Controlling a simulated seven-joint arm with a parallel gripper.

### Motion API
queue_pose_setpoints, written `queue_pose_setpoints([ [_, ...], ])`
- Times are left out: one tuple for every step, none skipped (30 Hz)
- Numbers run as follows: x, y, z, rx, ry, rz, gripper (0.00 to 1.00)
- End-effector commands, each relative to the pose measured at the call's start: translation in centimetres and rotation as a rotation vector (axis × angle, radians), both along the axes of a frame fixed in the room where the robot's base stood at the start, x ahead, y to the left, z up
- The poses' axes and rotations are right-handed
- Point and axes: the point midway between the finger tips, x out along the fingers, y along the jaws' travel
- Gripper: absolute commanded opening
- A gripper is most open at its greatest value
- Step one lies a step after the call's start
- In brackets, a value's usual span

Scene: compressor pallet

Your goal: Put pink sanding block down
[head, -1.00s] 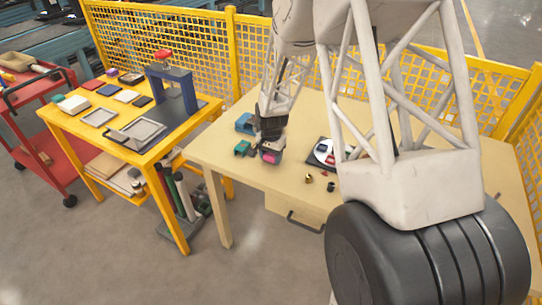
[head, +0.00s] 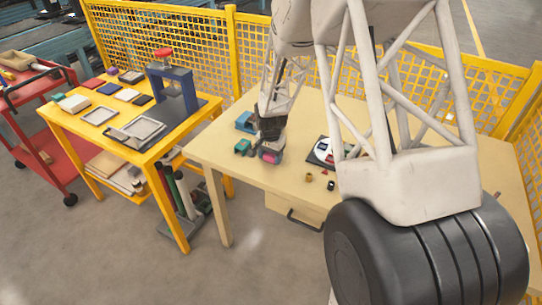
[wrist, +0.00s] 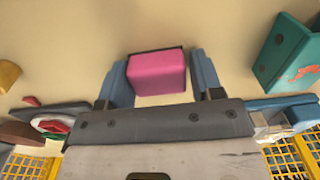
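The pink sanding block (wrist: 157,73) sits between the two blue-grey fingers of my gripper (wrist: 160,80) in the wrist view. The left finger looks against its side; the right finger is very close to it.
A teal block (wrist: 285,52) with an orange mark lies right of my gripper in the wrist view. A blue object (head: 245,122) stands behind on the table. A dark tray (head: 318,158) and a small brass part (head: 309,178) lie to the right. Bare tabletop lies in front.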

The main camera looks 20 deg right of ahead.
Motion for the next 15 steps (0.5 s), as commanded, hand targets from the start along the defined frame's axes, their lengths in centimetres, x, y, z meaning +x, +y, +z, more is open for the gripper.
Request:
queue_pose_setpoints([
  [-0.44, -0.25, -0.88, -0.001, 0.011, 0.001, 0.78],
  [-0.47, -0.27, -0.91, -0.001, 0.012, 0.001, 0.78],
  [-0.51, -0.29, -0.96, -0.001, 0.013, 0.001, 0.78],
  [-0.54, -0.31, -1.0, -0.001, 0.013, 0.001, 0.78],
  [-0.57, -0.33, -1.03, -0.001, 0.013, 0.001, 0.78],
  [-0.61, -0.35, -1.07, -0.001, 0.015, 0.001, 0.78],
  [-0.63, -0.36, -1.12, -0.001, 0.016, 0.001, 0.78],
  [-0.66, -0.37, -1.15, -0.001, 0.016, 0.001, 0.78],
  [-0.69, -0.39, -1.19, -0.001, 0.017, 0.001, 0.78],
  [-0.71, -0.4, -1.22, -0.001, 0.017, 0.001, 0.77],
  [-0.74, -0.41, -1.25, -0.001, 0.018, 0.0, 0.77],
  [-0.75, -0.42, -1.28, -0.001, 0.018, 0.0, 0.77],
  [-0.77, -0.42, -1.3, -0.001, 0.018, 0.0, 0.77],
  [-0.78, -0.44, -1.32, -0.001, 0.018, 0.0, 0.76],
  [-0.79, -0.45, -1.32, -0.001, 0.018, 0.0, 0.76],
])
